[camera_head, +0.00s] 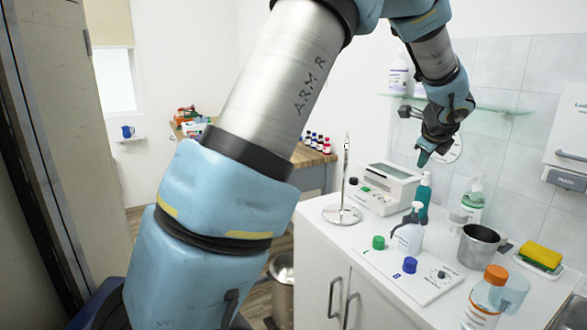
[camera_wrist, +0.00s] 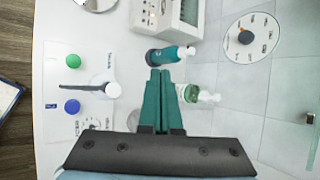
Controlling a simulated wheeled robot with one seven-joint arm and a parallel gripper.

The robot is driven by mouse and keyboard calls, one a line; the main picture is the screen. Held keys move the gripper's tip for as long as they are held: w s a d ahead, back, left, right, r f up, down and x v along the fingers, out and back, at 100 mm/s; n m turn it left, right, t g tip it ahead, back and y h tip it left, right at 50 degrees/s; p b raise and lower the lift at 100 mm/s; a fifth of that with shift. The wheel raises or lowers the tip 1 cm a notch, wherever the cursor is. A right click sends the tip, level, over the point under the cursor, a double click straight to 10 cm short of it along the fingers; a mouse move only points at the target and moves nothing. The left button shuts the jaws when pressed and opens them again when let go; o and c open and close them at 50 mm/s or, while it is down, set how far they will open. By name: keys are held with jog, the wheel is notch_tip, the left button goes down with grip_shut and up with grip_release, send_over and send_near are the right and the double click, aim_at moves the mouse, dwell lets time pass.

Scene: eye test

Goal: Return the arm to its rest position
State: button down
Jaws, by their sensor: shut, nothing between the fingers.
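My gripper (camera_head: 424,157) is up above the white counter (camera_head: 330,243), in front of the tiled wall, pointing down. In the wrist view its green fingers (camera_wrist: 160,90) lie together, shut and empty. My blue and grey arm crosses the middle of the head view and hides part of the room.
A glass shelf (camera_head: 490,108) juts from the wall near my gripper.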

jog(key=s+a+f+n+g+y, duration=0.1)
jog(key=s+a+f+n+g, duration=0.15)
jog(key=a+n, duration=0.65)
jog(key=s+a+f+n+g+y, duration=0.15)
jog(key=a+f+n, duration=0.25)
jog(key=a, duration=1.2)
jog(key=s+a+f+n+g, duration=0.2)
jog(key=s+a+f+n, duration=0.2)
jog(key=s+a+n, duration=1)
jog(key=shift+s+a+f+n, duration=0.2)
jog(key=shift+s+a+n, duration=0.1)
jog(key=shift+s+a, duration=0.2)
